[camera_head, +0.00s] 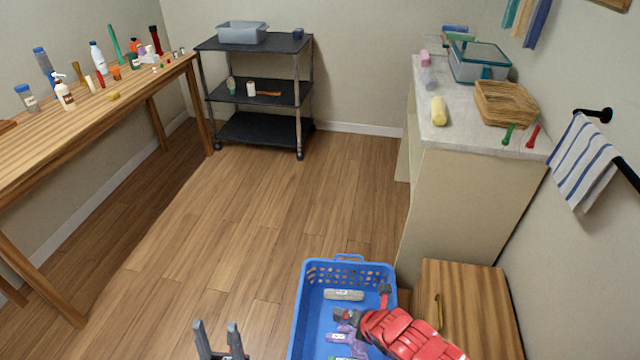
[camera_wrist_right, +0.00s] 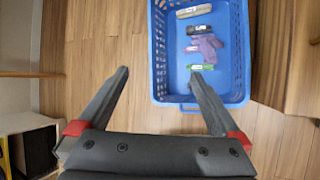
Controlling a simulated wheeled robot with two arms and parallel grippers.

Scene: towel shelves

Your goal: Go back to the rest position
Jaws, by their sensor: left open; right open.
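My left gripper (camera_head: 220,342) shows at the bottom edge of the head view, with its two dark fingers apart and nothing between them. My right gripper (camera_head: 362,302), at the end of the red arm, is over the blue basket (camera_head: 301,290) in the head view. In the right wrist view its two fingers (camera_wrist_right: 158,80) are spread wide with nothing held. The basket also shows there beyond the fingertips (camera_wrist_right: 242,75), with the right finger overlapping its near edge. The arm hides part of the basket in the head view.
The basket holds a grey-beige item (camera_head: 343,295) and purple items. A wooden cabinet (camera_head: 480,310) stands right of it, beside a counter (camera_head: 470,190). A bottle-laden table (camera_head: 60,165) is left, a black shelf cart (camera_head: 255,130) at the back. The middle floor is clear.

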